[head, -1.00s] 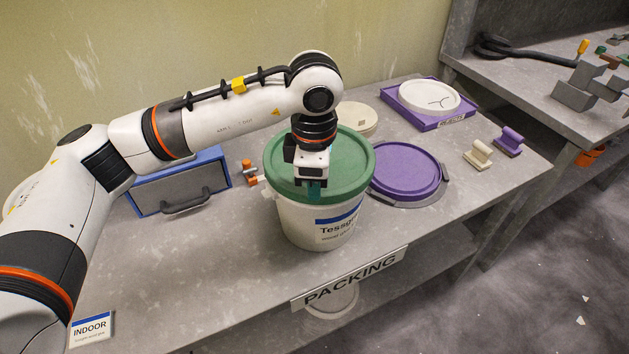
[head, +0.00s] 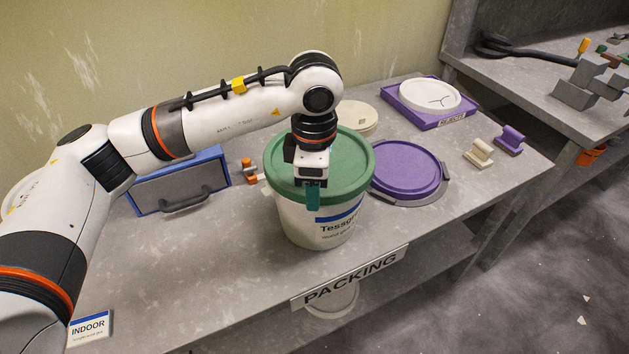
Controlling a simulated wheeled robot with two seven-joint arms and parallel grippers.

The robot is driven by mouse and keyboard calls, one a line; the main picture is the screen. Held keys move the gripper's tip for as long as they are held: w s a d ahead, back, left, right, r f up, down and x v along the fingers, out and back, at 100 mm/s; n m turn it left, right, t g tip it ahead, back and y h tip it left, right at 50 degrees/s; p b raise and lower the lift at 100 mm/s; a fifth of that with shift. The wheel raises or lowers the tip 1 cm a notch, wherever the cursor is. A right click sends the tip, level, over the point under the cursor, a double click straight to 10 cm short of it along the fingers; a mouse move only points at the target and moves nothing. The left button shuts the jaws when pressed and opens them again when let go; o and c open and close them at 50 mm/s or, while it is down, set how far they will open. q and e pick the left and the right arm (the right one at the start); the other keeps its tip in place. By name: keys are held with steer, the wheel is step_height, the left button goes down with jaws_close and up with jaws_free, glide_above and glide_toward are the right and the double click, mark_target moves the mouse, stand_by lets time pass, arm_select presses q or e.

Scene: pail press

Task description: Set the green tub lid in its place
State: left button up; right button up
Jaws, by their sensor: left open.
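The green tub lid (head: 345,160) lies over the mouth of the white tub (head: 295,222). It looks roughly level, but I cannot tell if its rim is fully pressed down all round. The tub stands upright on the packing table and has a blue-and-white label on its front. My left gripper (head: 313,200) is at the lid's front edge, pointing down, with its teal fingertips showing in front of the rim. It is open, and the wrist hides part of the lid. My right gripper does not show.
A purple lid (head: 405,168) lies right of the tub on a grey ring. A cream lid (head: 356,117) lies behind. A purple tray (head: 412,115) holds a white lid (head: 432,94). Two handled blocks stand at right. A blue-grey case (head: 180,187) stands left.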

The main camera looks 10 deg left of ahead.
arm_select(q)
steer(key=shift+r, duration=0.15)
step_height(320, 180, up, 8)
steer(key=p, duration=0.3)
steer(key=shift+p, duration=0.3)
steer(key=shift+f, duration=0.2)
stand_by(0.3)
